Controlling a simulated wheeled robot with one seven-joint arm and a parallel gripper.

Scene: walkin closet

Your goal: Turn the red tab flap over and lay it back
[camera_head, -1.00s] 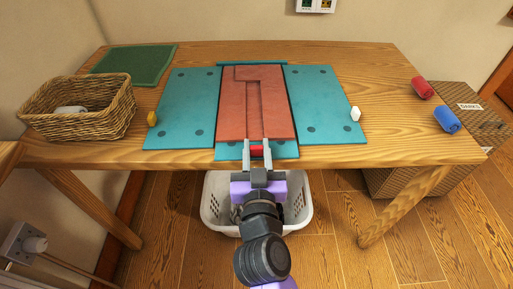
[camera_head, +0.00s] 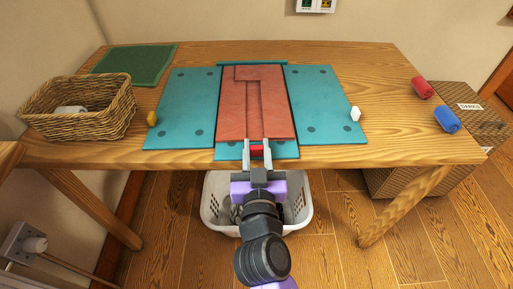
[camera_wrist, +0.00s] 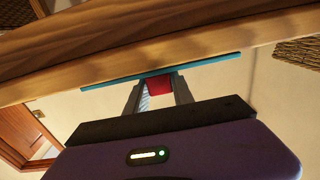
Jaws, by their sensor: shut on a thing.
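The red tab (camera_head: 257,151) is at the front edge of the teal folding board, between the fingers of my gripper (camera_head: 257,153). My gripper is shut on it. In the wrist view the red tab (camera_wrist: 159,86) shows between the two fingertips, against the thin teal edge of the flap (camera_wrist: 160,71). The flap's teal front strip (camera_head: 228,151) lies flat at the table's front edge. A folded reddish cloth (camera_head: 232,115) covers most of the middle panel. The left teal panel (camera_head: 182,105) and right teal panel (camera_head: 322,100) lie flat.
A yellow tab (camera_head: 152,118) and a white tab (camera_head: 355,113) sit on the side panels. A wicker basket (camera_head: 95,120) and green cloth (camera_head: 135,63) are at left. Red (camera_head: 422,87) and blue (camera_head: 447,119) rolls lie at right. A white laundry basket (camera_head: 217,205) stands below.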

